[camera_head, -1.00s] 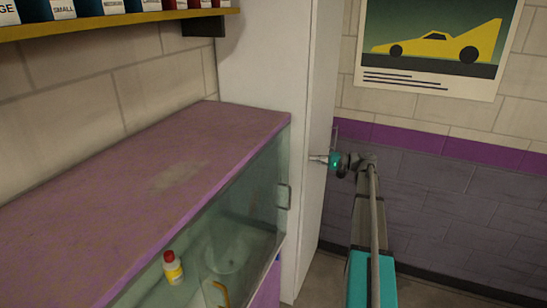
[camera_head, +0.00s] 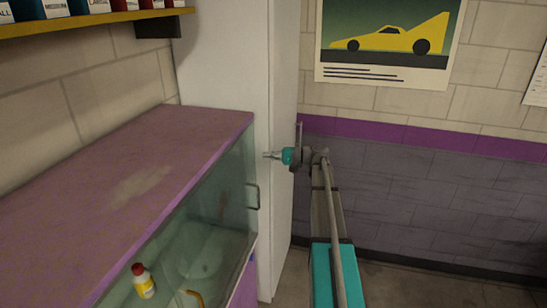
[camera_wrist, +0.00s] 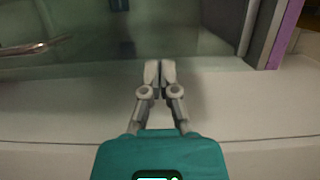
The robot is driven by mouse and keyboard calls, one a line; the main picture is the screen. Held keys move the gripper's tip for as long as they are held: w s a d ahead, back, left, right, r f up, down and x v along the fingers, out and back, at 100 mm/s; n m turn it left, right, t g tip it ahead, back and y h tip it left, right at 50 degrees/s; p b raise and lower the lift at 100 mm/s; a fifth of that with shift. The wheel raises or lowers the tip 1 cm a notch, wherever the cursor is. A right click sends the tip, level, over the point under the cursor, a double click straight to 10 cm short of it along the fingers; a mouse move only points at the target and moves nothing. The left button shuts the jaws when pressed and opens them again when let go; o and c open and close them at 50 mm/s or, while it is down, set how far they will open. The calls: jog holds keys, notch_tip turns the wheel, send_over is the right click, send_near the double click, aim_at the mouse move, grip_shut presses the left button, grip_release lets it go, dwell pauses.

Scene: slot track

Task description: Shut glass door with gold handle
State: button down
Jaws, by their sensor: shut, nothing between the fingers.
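A display case with a purple top (camera_head: 140,165) has glass doors along its front. A curved gold handle (camera_head: 192,298) shows at the bottom edge of the head view, on a glass door (camera_head: 205,235). A second, grey bar handle (camera_head: 253,197) sits near the right end of the glass front. My gripper (camera_head: 267,155) is shut and empty, right of and above the grey handle in the picture. In the wrist view its fingertips (camera_wrist: 160,70) are together, pointing at glass.
A bottle with a red cap (camera_head: 142,281) stands inside the case. A tall white cabinet (camera_head: 235,90) adjoins the case's right end, behind my gripper. A shelf with boxes (camera_head: 85,22) hangs above. Floor (camera_head: 400,280) shows clear at right.

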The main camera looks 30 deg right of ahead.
aim_at(253, 155)
jog(key=x, duration=0.5)
jog(key=shift+w+a, duration=0.1)
jog(key=shift+a, duration=0.15)
jog(key=s+a, duration=0.2)
jog(key=a, duration=0.1)
jog(key=shift+s, duration=0.35)
